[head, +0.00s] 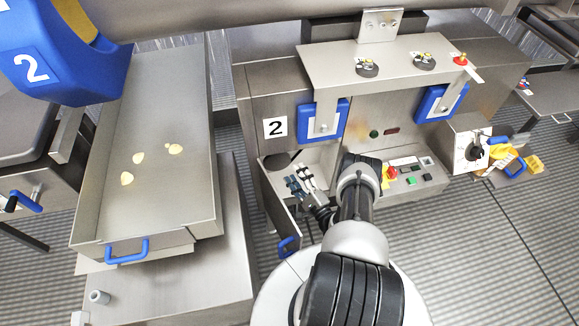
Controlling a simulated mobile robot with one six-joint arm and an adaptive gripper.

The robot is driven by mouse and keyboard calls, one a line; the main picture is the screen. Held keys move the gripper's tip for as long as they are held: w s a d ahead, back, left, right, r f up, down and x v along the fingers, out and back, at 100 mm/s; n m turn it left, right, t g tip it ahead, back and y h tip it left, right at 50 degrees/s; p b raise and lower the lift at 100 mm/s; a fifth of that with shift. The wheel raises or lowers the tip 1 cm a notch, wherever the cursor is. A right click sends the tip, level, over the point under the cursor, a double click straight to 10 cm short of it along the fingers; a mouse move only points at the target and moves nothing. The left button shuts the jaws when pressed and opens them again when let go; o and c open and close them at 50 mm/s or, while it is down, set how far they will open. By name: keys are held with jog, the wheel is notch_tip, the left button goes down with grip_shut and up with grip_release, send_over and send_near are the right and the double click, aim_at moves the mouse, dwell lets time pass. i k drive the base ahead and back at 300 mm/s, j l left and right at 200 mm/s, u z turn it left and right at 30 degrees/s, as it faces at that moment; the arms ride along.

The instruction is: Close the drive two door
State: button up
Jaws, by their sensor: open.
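The drive two door (279,212) is a grey metal panel low on the left of the cabinet marked 2 (275,127). It stands swung open toward the front, with a blue handle (288,245) at its lower end. The compartment behind it (318,158) is exposed, with a dark round part inside. My gripper (297,182) is open and empty, at the compartment's mouth, just right of the door's upper part. Whether a finger touches the door cannot be told. My forearm hides part of the cabinet front.
A control panel (408,178) with buttons sits right of my arm. Two blue-framed plates (322,120) (440,103) hang above. A metal tray (150,215) with yellow chips stands at left. A grey box with a dial (470,150) is at right. Striped floor is clear at lower right.

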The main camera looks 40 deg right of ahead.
aim_at(291, 237)
jog(key=k+j, duration=0.15)
jog(key=k, duration=0.85)
